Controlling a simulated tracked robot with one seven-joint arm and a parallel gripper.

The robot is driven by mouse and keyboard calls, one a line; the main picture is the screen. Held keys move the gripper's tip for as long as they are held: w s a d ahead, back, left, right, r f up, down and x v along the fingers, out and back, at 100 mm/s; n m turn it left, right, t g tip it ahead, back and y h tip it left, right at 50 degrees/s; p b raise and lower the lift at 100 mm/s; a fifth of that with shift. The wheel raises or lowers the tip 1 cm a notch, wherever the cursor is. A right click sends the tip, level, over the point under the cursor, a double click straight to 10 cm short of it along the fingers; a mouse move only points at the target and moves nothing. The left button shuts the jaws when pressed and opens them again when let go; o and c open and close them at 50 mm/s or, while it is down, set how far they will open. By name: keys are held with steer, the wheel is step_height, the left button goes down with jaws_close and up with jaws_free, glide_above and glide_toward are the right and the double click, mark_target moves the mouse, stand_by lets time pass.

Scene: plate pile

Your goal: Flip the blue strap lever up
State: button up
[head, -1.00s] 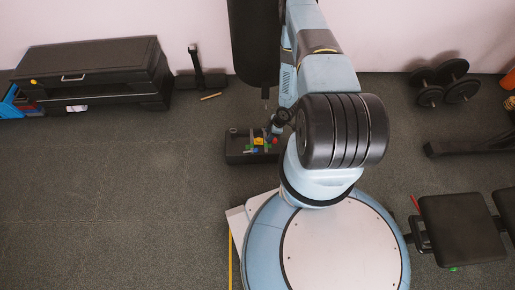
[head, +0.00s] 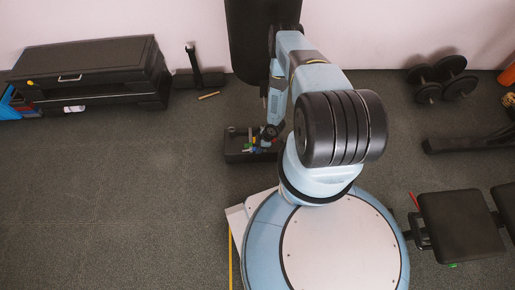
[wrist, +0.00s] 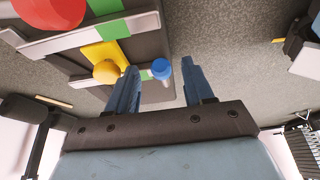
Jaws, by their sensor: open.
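The blue strap lever shows in the wrist view as a round blue knob (wrist: 161,69) on a pale stem. It sits between the fingertips of my gripper (wrist: 160,80), with a gap on each side. My gripper is open and holds nothing. A yellow knob (wrist: 107,72) on a yellow strap lies just left of the left finger. A large red knob (wrist: 48,10) is at the upper left. In the head view, my gripper (head: 267,134) is over the dark board (head: 236,155) that carries the levers and hides most of them.
Grey metal bars (wrist: 80,38) and a green strap (wrist: 113,28) run across the board near the yellow knob. Grey floor (head: 110,180) is free left of the board. A black cabinet (head: 90,70) and an upright padded bench (head: 262,40) stand by the wall.

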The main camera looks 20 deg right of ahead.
steer(key=shift+x, duration=1.25)
steer(key=shift+d, duration=0.1)
jaws_close()
